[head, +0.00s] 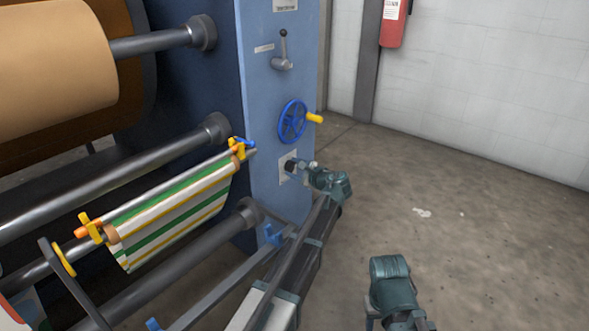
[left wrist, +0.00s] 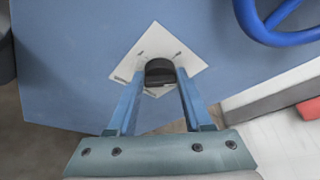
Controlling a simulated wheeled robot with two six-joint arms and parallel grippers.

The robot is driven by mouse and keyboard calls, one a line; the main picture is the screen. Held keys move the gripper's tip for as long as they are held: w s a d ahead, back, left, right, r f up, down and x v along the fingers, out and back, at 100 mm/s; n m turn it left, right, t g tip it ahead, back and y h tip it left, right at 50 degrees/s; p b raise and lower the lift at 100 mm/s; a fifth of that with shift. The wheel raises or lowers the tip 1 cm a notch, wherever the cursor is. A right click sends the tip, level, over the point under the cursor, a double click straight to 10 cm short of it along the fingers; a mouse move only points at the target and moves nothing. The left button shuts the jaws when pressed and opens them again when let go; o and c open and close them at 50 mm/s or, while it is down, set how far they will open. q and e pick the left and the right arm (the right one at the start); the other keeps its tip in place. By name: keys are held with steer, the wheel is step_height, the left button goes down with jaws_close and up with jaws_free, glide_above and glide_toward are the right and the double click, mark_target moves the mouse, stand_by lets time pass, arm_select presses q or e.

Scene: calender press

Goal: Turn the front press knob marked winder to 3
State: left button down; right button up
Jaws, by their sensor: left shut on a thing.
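The winder knob (head: 290,166) is a small dark knob on a pale square plate (left wrist: 184,60) low on the blue press front. In the left wrist view the knob (left wrist: 159,70) is black and round, and the plate is turned like a diamond with small marks too small to read. My left gripper (head: 296,165) reaches the knob, and its two blue fingers (left wrist: 160,80) are shut on its sides. The fingers hide part of the plate, and I cannot read the knob's setting. My right gripper is not in view; only a teal part of my right arm shows.
A blue handwheel (head: 292,121) with a yellow grip sits just above the knob, and a lever (head: 283,50) is higher up. Rollers and a striped web (head: 170,218) lie to the left. The floor to the right is clear up to the wall.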

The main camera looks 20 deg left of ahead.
arm_select(q)
steer(key=shift+w+r+m+g+p, duration=0.15)
steer(key=shift+m+g+p, duration=0.15)
steer(key=shift+m+p, duration=0.2)
steer(key=shift+d+m+g+p, duration=0.1)
steer(key=shift+m+g+p, duration=0.45)
steer(key=shift+m, duration=0.25)
steer(key=shift+w+m+g+p, duration=0.15)
steer(key=shift+m+g+p, duration=0.2)
steer(key=shift+m+g, duration=0.7)
steer(key=shift+m, duration=0.25)
steer(key=shift+c, duration=1.6)
jaws_free()
